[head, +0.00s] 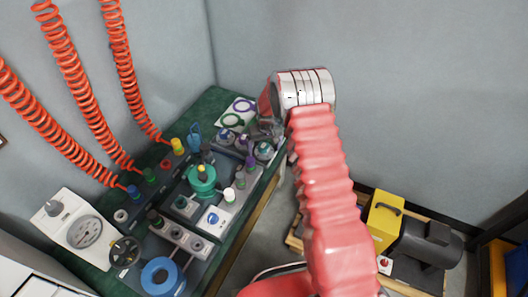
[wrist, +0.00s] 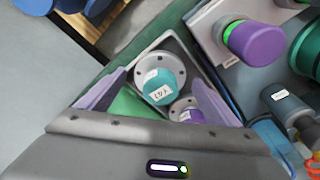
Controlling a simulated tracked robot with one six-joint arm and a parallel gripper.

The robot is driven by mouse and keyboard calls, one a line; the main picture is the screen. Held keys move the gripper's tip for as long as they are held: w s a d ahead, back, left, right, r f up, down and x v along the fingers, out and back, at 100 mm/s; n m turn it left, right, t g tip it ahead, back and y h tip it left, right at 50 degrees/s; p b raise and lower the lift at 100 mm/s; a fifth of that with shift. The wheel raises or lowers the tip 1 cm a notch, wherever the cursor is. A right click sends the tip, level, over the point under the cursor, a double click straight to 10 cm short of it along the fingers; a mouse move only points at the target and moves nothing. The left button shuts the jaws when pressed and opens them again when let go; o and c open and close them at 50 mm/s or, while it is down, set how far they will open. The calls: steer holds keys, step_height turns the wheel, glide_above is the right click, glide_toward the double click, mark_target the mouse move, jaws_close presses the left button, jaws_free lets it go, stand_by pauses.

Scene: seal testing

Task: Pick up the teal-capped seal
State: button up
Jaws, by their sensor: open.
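The teal-capped seal (wrist: 158,88) shows in the wrist view, a teal cap with a white label on a round grey flange. It sits in a pale-rimmed grey tray. My gripper (wrist: 158,78) is open, with one pale purple finger on each side of the seal. I cannot tell whether either finger touches it. A purple-capped seal (wrist: 188,114) stands close beside it, near the right finger and partly hidden by the gripper body. In the head view my arm hides most of the gripper, and I cannot surely tell which small part is the teal-capped seal.
A larger purple-capped part (wrist: 256,42) with a green ring stands to the right in the wrist view. The green bench (head: 212,103) is crowded with fittings, including a teal round part (head: 203,180) and a gauge (head: 85,232). Orange coiled hoses (head: 70,60) hang at left.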

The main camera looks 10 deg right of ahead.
steer(key=shift+c, duration=0.5)
steer(key=c, duration=1.4)
